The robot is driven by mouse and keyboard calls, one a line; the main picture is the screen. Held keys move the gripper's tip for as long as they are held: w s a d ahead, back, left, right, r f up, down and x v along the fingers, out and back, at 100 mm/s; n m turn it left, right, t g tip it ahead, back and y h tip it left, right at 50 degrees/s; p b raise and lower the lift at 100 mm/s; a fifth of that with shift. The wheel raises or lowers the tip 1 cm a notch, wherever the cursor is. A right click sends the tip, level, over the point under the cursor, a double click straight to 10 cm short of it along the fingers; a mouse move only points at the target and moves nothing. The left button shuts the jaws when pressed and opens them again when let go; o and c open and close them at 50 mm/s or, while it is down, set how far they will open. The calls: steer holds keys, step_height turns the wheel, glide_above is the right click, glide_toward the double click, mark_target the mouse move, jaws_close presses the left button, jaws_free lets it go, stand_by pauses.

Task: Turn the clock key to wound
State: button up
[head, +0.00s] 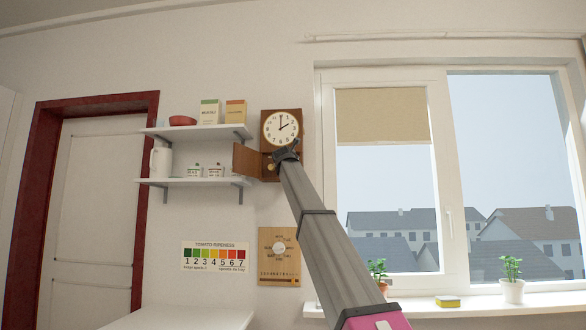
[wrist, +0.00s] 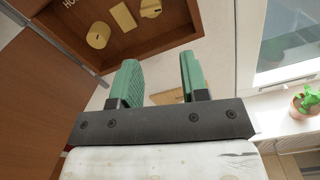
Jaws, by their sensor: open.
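The wall clock (head: 282,127) has a white round face in a brown wooden case, with its lower door (head: 246,160) swung open to the left. In the wrist view the open lower case (wrist: 165,32) shows a round brass knob (wrist: 98,36), a brass plate (wrist: 123,16) and another round brass piece (wrist: 150,8) with a dark mark. I cannot tell which of them is the key or how it is turned. My gripper (wrist: 160,76) is open, with green fingers apart and nothing between them, just below the case. In the head view my gripper (head: 287,150) covers part of the lower case.
Two shelves (head: 196,131) with boxes and jars stand left of the clock. A wooden panel with a dial (head: 279,268) hangs below it. The window (head: 385,170) and its sill with potted plants (head: 512,290) are to the right.

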steer(key=shift+n, duration=0.3)
steer(key=w, duration=0.3)
steer(key=w+r, duration=0.1)
steer(key=w, duration=0.3)
steer(key=w+r, duration=0.1)
steer(key=w, duration=0.2)
steer(key=shift+w+r, duration=0.1)
steer(key=shift+w, duration=0.1)
steer(key=c, duration=0.6)
